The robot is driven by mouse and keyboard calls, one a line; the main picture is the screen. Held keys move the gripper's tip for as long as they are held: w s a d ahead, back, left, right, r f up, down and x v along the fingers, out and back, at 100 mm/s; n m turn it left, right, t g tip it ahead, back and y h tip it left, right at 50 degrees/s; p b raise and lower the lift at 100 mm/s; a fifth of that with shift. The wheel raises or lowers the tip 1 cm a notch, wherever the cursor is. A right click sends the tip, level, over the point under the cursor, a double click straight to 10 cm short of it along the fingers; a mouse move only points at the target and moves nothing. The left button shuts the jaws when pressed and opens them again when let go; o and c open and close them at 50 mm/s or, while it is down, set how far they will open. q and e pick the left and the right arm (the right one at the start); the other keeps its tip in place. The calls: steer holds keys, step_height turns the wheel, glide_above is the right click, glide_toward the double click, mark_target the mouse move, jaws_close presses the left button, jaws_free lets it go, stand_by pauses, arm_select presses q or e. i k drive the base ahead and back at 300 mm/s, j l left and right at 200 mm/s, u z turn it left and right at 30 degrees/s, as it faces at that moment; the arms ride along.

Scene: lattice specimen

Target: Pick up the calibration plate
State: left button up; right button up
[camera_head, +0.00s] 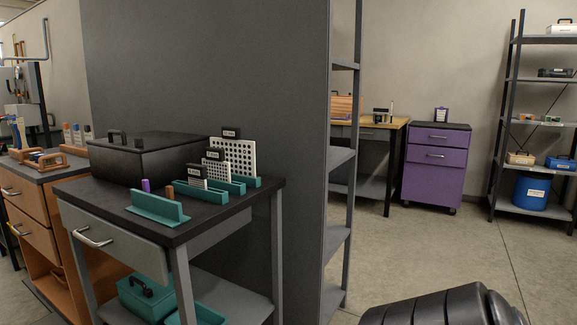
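Three white perforated plates with black labelled tops stand upright in teal holders on the black-topped workbench (230,200). The largest plate (238,156) is at the back, a middle one (211,168) is in front of it, and the smallest (196,182) is nearest. The labels are too small to read, so I cannot tell which one is the calibration plate, if any. The nearer plates partly hide those behind. Neither of my grippers is in view.
A black lidded case (145,160) and a teal angled stand (158,207) share the bench top. A tall grey panel (210,70) rises behind the bench. A purple drawer cabinet (435,165) stands farther back. Open floor (420,240) lies to the right.

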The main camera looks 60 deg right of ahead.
mark_target(218, 168)
steer(key=z, duration=1.45)
steer(key=i, duration=0.1)
